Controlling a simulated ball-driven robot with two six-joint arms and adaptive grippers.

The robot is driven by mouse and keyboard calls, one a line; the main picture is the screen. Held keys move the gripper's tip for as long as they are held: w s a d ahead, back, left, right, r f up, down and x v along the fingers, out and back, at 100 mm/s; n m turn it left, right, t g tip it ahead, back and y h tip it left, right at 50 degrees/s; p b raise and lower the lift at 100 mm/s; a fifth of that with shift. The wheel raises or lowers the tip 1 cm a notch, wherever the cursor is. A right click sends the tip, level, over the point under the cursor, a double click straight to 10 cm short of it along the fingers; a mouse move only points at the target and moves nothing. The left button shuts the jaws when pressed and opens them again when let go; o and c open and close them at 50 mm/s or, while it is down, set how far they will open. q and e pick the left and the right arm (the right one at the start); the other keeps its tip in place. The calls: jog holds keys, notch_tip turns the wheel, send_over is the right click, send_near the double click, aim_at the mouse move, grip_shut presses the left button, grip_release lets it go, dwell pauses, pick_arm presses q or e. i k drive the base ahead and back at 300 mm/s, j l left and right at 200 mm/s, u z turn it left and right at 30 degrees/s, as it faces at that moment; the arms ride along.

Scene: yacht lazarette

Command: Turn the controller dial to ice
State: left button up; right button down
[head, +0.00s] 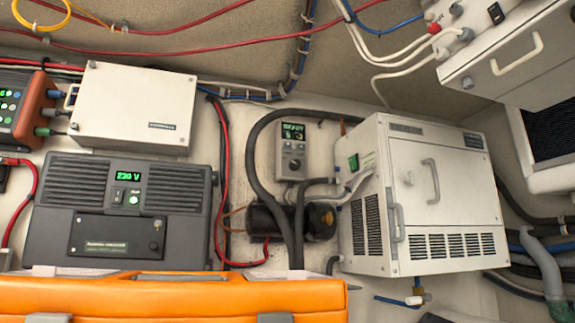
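A small grey controller (293,150) is mounted on the pale wall near the middle of the head view, left of a white box unit. It has a green lit display (293,131) at the top, whose text is too small to read. A round dial (294,164) sits on its lower half; its pointer and marks are too small to make out. Neither of my grippers is in view.
The white box unit (462,212) with a handled door stands right of the controller. Dark hoses (257,150) arch around the controller's left side, and a black cylinder (275,221) lies below it. A dark grey unit (75,190) reading 230 V is at left. An orange case (180,298) spans the lower left foreground.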

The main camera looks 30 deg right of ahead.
aim_at(295, 164)
jog(key=i+j+z, duration=0.1)
jog(key=j, duration=0.5)
jog(key=i+j+z, duration=0.15)
jog(key=j, duration=0.5)
jog(key=k, duration=0.05)
